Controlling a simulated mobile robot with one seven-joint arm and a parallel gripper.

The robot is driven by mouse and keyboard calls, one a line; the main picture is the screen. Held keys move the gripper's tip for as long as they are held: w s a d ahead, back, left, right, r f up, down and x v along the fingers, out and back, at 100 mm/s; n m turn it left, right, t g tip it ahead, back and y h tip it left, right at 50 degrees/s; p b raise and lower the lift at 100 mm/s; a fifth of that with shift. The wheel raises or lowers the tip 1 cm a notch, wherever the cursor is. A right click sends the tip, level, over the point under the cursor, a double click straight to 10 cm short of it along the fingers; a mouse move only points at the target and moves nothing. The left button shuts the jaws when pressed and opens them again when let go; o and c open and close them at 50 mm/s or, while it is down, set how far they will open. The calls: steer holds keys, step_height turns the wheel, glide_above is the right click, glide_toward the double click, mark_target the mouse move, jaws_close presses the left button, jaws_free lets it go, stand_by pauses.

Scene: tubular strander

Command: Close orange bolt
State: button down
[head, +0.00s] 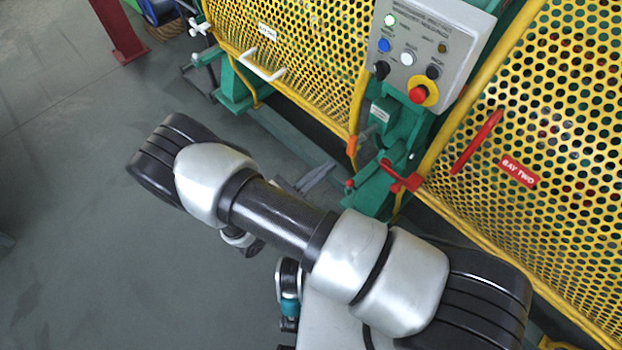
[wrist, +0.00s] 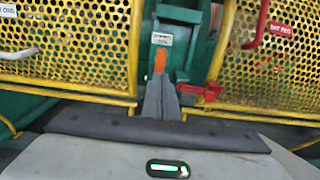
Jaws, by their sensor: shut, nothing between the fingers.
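The orange bolt (head: 352,145) is a small orange piece at the lower right edge of the left yellow mesh guard (head: 300,50), beside the green post (head: 400,135). In the wrist view the orange bolt (wrist: 160,60) stands just beyond my fingertips, and its lower end is hidden by them. My gripper (head: 329,168) is shut and empty, its grey fingers pointing towards the post. It also shows in the wrist view (wrist: 160,78). In the head view the tips look a little short of the bolt; I cannot tell whether they touch.
A red bolt (head: 405,180) sits on the post to the right, close to my fingers. The right mesh guard (head: 545,120) has a red handle (head: 477,142) and a "BAY TWO" label. A control box (head: 425,50) is above.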

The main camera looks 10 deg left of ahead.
mark_target(349, 148)
steer(key=x, duration=0.6)
steer(key=shift+w+d, duration=0.1)
steer(key=b+x, duration=0.1)
steer(key=x, duration=0.4)
steer(key=shift+d, duration=0.1)
steer(key=shift+w+d+r, duration=0.1)
steer(key=shift+w+d, duration=0.05)
steer(key=shift+w, duration=0.1)
